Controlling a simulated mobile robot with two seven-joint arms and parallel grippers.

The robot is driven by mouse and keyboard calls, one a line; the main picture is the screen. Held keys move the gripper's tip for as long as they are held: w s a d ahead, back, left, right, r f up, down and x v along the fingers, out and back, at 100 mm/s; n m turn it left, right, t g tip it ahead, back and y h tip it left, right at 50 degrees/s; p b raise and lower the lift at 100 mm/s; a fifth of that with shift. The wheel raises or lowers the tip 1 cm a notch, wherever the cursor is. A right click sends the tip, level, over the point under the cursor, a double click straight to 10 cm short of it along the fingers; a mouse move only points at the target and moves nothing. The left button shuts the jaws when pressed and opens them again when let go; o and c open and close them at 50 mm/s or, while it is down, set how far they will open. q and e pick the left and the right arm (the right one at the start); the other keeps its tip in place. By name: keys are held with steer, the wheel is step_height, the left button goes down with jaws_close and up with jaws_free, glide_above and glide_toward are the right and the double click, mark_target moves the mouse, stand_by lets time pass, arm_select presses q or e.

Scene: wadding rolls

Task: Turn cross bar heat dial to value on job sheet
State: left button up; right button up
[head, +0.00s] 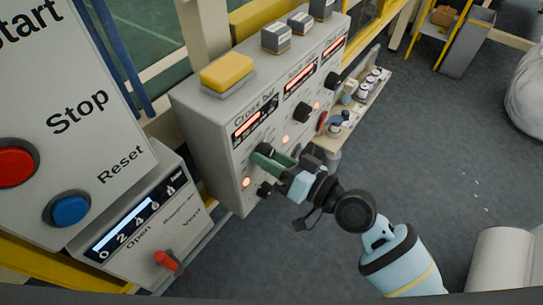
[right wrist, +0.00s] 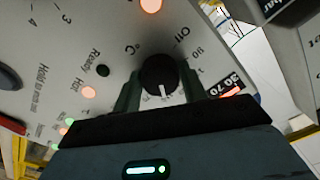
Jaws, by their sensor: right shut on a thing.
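The grey control box (head: 212,140) carries a section labelled Cross bar, with a lit red display (head: 247,127) whose digits are too small to read in the head view. My right gripper (head: 268,160) reaches the lower part of this section. In the right wrist view its green fingers stand either side of the round black dial (right wrist: 159,73) and are shut on it. A white pointer mark on the dial faces down toward the gripper. A °C mark and scale numbers show around the dial, partly hidden by the fingers. My left gripper is not in view. No job sheet can be made out.
Similar dials and displays continue along the box to the right. A yellow block (head: 228,72) sits on top. At left are a red button (head: 14,166), a blue Reset button (head: 70,208) and a red switch (head: 166,261). A small shelf (head: 352,116) holds jars.

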steer(key=m, duration=0.3)
steer(key=shift+m+p, duration=0.3)
steer(key=shift+m, duration=1.5)
steer(key=shift+p, duration=0.3)
steer(key=o, duration=1)
steer(key=shift+s, duration=0.1)
steer(key=b+v, duration=0.1)
steer(key=v, duration=0.6)
steer(key=shift+s+d+b, duration=0.2)
steer(key=shift+d+b, duration=0.1)
